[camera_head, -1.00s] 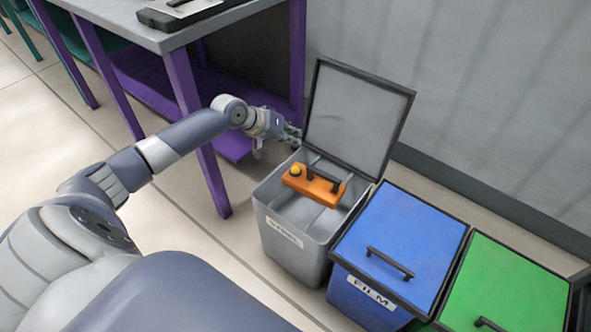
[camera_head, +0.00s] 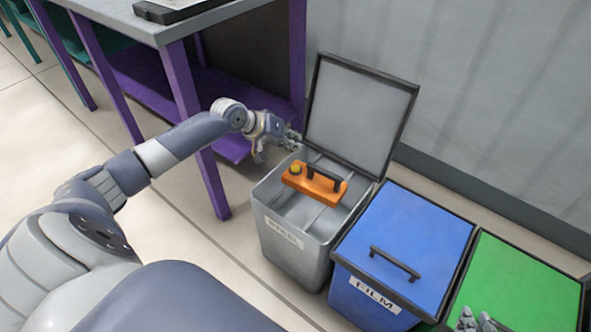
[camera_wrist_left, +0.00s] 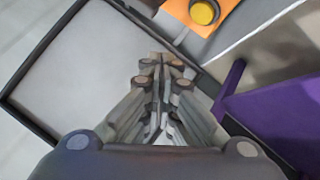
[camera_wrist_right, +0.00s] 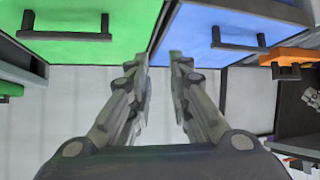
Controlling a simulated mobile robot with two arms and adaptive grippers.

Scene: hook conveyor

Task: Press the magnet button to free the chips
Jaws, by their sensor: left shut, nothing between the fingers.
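The orange magnet (camera_head: 315,184) has a dark handle and a round yellow button (camera_head: 296,168) at its left end. It sits across the opening of the grey steel bin (camera_head: 288,240), whose lid (camera_head: 358,108) is up. My left gripper (camera_head: 294,139) is shut and empty, just behind the button and beside the lid, apart from the button. The button also shows at the top of the left wrist view (camera_wrist_left: 204,12), beyond the closed fingers. My right gripper (camera_head: 468,320) is over the green bin, with its fingers apart and empty in the right wrist view (camera_wrist_right: 158,62). I see no chips.
The blue film bin (camera_head: 425,225) and the green bin (camera_head: 525,275) stand to the right, lids closed, with handles. A purple-legged table (camera_head: 190,110) stands to the left. A wall is behind the bins. The floor in front is clear.

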